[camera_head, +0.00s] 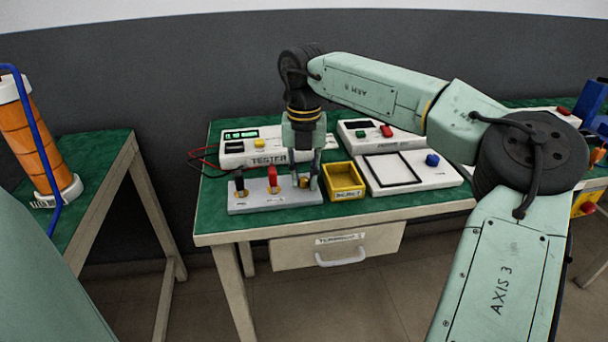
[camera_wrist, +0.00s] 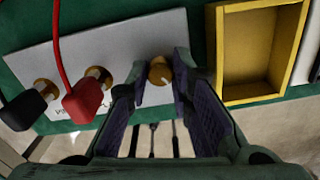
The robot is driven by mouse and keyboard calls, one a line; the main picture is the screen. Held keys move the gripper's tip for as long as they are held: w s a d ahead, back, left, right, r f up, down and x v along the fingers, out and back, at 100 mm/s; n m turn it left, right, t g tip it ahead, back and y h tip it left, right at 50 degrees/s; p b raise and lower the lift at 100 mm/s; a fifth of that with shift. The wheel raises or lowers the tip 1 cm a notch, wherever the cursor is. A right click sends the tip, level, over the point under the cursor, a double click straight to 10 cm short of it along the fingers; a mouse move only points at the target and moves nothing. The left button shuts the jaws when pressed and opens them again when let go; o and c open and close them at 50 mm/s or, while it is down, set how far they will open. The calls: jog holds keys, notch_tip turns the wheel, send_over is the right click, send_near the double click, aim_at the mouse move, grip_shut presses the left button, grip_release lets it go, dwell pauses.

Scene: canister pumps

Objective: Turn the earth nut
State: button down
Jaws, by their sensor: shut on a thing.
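The earth nut is a brass knob with a pale line on its face, at the right end of a grey terminal block (camera_head: 275,201). In the wrist view the nut (camera_wrist: 160,72) sits between the two fingertips of my gripper (camera_wrist: 160,78), which is shut on it. In the head view my gripper (camera_head: 304,180) points down over the block's right end and partly hides the nut. A red plug (camera_wrist: 83,100) and a black plug (camera_wrist: 25,108) stand at the other two brass posts, left of the nut.
A yellow tray (camera_head: 344,194) stands close right of the block and looks empty. A tester (camera_head: 262,147) with red and black leads is behind. A white panel (camera_head: 408,174) with a blue knob lies to the right. The table's front edge (camera_head: 300,232) is near the block.

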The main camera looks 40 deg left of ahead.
aim_at(304, 179)
dwell(0.3)
jog(key=c, duration=1.4)
grip_release()
notch_tip(304, 179, up, 12)
jog(key=shift+r, duration=0.1)
dwell(0.4)
